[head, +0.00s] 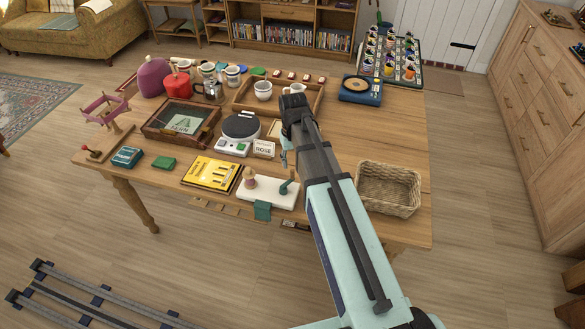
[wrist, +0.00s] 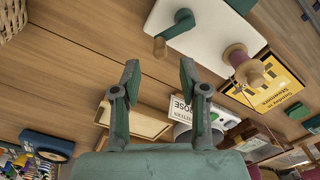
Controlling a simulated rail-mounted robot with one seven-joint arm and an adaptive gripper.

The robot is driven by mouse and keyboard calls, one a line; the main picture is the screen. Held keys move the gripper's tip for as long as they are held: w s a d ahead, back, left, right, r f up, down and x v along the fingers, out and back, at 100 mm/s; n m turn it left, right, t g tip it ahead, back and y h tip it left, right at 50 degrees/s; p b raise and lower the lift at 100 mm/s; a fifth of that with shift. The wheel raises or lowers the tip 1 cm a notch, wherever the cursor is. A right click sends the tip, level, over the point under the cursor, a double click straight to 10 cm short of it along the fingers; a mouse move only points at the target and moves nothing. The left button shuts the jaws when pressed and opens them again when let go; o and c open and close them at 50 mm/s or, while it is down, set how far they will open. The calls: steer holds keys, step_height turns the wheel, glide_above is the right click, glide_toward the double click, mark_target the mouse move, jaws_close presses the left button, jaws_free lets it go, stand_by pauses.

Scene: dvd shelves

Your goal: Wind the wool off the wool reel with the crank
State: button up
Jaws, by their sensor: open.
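The white board (head: 262,203) lies near the table's front edge. It carries the wool reel (head: 250,180) at its left and a green crank (head: 289,187) at its right. In the wrist view the crank (wrist: 178,25) has a green arm and a wooden knob (wrist: 160,47). The pinkish, wood-ended reel (wrist: 236,58) stands at the board's other end. My gripper (wrist: 160,77) is open and empty, its fingertips apart from the knob, which shows beyond them. In the head view my arm hides most of my gripper.
A white name card (head: 263,149) and a turntable-like device (head: 240,130) stand behind. Bare tabletop (head: 395,130) shows at the right.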

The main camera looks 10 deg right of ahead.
mark_target(293, 170)
steer(key=shift+r, duration=2.75)
